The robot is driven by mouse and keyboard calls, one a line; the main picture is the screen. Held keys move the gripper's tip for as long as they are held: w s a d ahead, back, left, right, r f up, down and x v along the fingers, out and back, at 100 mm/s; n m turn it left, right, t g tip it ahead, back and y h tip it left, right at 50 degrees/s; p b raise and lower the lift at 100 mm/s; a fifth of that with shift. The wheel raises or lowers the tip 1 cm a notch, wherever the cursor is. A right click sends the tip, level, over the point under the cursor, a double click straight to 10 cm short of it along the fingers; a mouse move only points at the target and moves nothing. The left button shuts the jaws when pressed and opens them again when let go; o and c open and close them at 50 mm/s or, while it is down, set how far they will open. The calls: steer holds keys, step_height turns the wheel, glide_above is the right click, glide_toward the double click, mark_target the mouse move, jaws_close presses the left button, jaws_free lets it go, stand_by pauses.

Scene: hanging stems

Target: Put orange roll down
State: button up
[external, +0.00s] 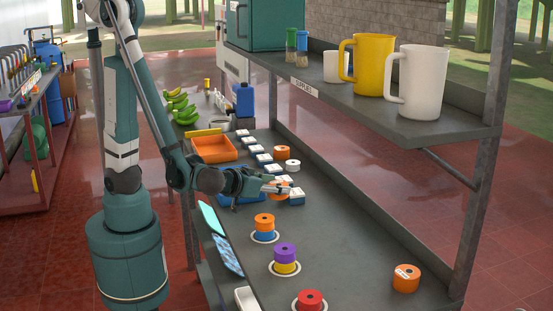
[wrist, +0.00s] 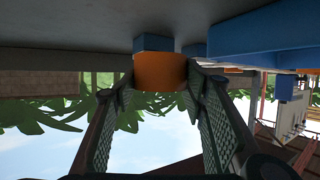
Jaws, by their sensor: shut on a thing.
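My gripper (external: 276,188) is shut on an orange roll (wrist: 160,72), with one finger on each side of it in the wrist view. In the external view this roll (external: 279,196) is partly hidden by the fingers, close to a blue-and-white box (external: 297,197). I cannot tell whether it touches the bench. Another orange roll (external: 264,219) sits on a blue roll (external: 264,234) inside a white ring. A further orange roll (external: 406,279) stands alone at the right. One more orange roll (external: 281,152) is farther back beside a white roll (external: 293,165).
A purple roll (external: 285,249) on a yellow roll (external: 285,267) and a red roll (external: 309,299) stand in rings at the front. A row of small boxes and an orange tray (external: 214,149) lie behind. A shelf with mugs overhangs. The bench's right middle is clear.

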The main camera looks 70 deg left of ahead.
steer(key=shift+r+p, duration=0.85)
steer(key=shift+r, duration=2)
steer(key=w+d+m+t+h, duration=0.1)
steer(key=w+d+m+h, duration=0.3)
steer(key=w+d, duration=0.4)
steer(key=w+h, duration=0.1)
steer(key=w, duration=0.1)
steer(key=shift+w+d+r+m, duration=0.15)
steer(key=shift+w+d+m, duration=0.15)
steer(key=shift+w, duration=0.1)
steer(key=shift+f+b, duration=0.85)
steer(key=shift+f, duration=2.05)
steer(key=shift+f, duration=0.15)
steer(key=shift+f+b, duration=0.75)
steer(key=shift+f, duration=1.2)
